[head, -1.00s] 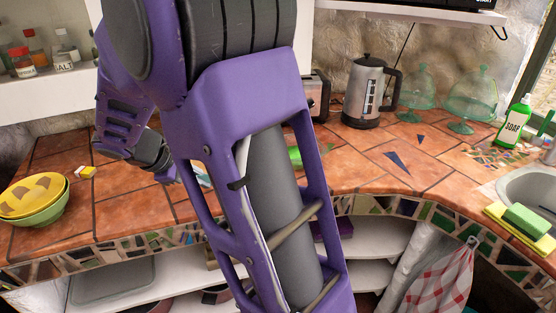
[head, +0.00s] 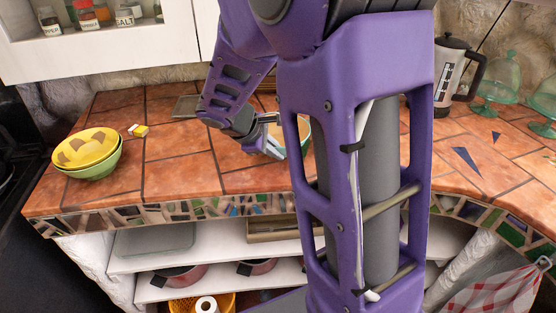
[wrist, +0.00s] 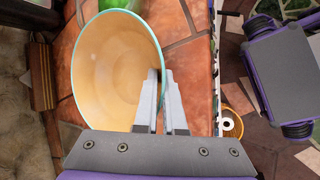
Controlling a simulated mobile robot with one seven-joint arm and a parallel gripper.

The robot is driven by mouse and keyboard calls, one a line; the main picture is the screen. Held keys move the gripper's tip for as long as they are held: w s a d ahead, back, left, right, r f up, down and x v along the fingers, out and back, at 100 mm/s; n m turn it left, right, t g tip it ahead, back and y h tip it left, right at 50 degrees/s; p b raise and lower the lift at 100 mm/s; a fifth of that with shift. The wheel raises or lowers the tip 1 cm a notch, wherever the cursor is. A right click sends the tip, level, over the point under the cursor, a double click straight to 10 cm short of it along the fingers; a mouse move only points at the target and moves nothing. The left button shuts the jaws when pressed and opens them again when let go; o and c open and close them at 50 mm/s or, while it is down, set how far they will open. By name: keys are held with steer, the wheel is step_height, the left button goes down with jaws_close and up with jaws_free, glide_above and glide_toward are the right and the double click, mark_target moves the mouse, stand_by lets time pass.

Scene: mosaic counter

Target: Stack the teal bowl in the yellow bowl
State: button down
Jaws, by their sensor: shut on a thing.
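The yellow bowl (head: 86,146) has brown patches inside and sits in a green bowl (head: 92,172) at the left of the counter in the head view. The teal bowl (wrist: 105,75) fills the left of the wrist view, with a teal rim and a tan inside. My gripper (wrist: 162,78) is shut on its right wall, one finger inside and one outside. In the head view my gripper (head: 272,145) is right of the yellow bowl, apart from it. There the teal bowl (head: 305,132) is mostly hidden behind my arm.
A small yellow and white item (head: 139,130) lies right of the stacked bowls. A kettle (head: 453,70) and glass cake stands (head: 497,90) stand at the right. Tiled counter (head: 180,150) between the yellow bowl and my gripper is clear. Shelves with pots lie below.

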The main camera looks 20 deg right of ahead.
steer(key=shift+f, duration=1.35)
steer(key=shift+f+b, duration=0.2)
steer(key=shift+b, duration=0.2)
steer(key=c, duration=1)
jaws_free()
